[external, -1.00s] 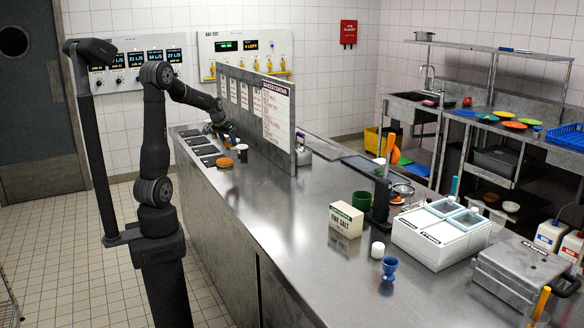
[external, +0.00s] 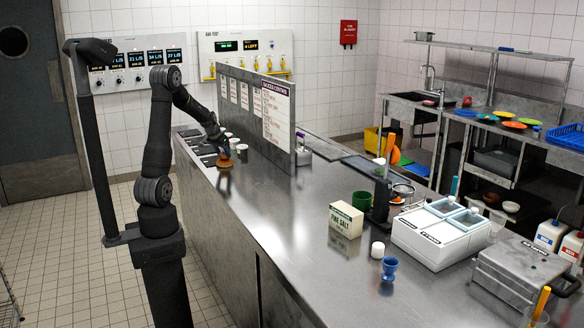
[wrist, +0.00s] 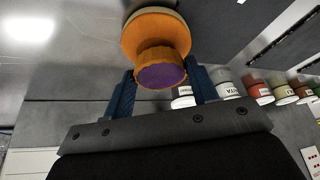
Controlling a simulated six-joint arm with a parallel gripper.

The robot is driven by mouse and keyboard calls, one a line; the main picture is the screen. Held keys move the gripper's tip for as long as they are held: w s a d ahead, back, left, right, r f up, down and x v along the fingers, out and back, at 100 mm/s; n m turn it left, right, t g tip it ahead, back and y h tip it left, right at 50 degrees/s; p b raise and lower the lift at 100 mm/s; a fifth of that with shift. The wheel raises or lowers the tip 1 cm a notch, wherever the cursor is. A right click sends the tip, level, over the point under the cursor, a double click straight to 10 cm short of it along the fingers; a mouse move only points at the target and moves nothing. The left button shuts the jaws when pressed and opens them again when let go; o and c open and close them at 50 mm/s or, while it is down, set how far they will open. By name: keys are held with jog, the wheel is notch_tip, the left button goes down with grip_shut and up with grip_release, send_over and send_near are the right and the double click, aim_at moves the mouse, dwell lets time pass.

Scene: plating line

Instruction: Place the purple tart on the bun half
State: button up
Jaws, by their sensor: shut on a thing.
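The purple tart (wrist: 161,76), an orange-brown fluted crust with a purple face, sits between the two blue fingers of my gripper (wrist: 163,90) in the wrist view. My gripper is shut on it. The bun half (wrist: 150,28), round and orange-tan with a pale rim, lies directly beyond the tart, which covers part of its lower edge. In the external view my gripper (external: 222,147) is low over the bun half (external: 225,162) near the counter's left edge. I cannot tell whether tart and bun touch.
Small labelled tubs (wrist: 261,92) stand in a row close to the right finger. Dark flat pads (external: 205,150) lie along the counter edge. An upright sign panel (external: 255,105) rises behind. The counter (external: 265,205) nearer the camera has clear room.

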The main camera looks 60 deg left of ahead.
jog(key=shift+f, duration=0.1)
jog(key=shift+f, duration=0.35)
jog(key=o, duration=0.7)
jog(key=shift+r, duration=0.25)
jog(key=v, duration=1.2)
jog(key=shift+r, duration=0.3)
jog(key=shift+f, duration=0.15)
